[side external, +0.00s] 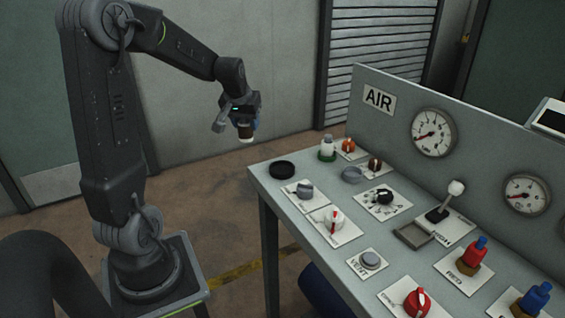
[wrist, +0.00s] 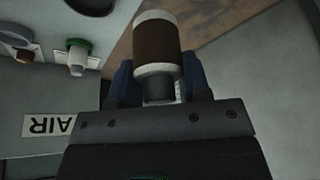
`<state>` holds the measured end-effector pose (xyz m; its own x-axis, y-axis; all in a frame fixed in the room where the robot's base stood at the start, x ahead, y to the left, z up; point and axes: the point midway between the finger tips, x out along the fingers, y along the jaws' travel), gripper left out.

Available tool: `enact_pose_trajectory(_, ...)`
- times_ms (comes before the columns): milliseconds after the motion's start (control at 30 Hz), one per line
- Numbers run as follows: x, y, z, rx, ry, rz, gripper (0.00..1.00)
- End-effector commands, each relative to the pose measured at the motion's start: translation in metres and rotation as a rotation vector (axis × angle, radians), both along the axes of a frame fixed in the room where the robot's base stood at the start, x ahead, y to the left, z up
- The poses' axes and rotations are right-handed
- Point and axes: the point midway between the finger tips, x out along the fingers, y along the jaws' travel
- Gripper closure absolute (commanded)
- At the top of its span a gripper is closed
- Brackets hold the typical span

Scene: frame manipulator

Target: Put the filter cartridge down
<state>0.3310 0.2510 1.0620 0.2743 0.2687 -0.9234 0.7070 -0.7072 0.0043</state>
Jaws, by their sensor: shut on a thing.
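The filter cartridge (wrist: 157,45) is a brown cylinder with white end bands. My gripper (wrist: 158,88) is shut on it, with a blue finger on each side of its near end. In the side external view, my gripper (side external: 244,121) holds the cartridge (side external: 245,133) pointing down, in the air at the bench's far left corner. The wrist view shows brown floor behind the cartridge, and I see no contact with the bench. The fingers hide part of its near end.
An upright gauge panel (side external: 395,123) stands along the back.

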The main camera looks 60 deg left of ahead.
Motion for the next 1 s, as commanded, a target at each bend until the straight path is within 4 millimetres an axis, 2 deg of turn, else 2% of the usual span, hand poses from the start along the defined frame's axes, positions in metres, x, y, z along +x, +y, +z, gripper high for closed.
enact_pose_trajectory(200, 0.042, -0.029, -0.03, -0.002, 0.004, -0.009, 0.8)
enact_pose_trajectory(433, 0.076, -0.051, -0.054, 0.0, 0.001, -0.005, 0.8)
enact_pose_trajectory(633, 0.084, -0.056, -0.064, 0.0, 0.001, -0.002, 0.8)
enact_pose_trajectory(833, 0.084, -0.056, -0.092, -0.001, 0.003, -0.001, 0.8)
enact_pose_trajectory(1000, 0.084, -0.056, -0.1, 0.0, 0.0, -0.001, 0.8)
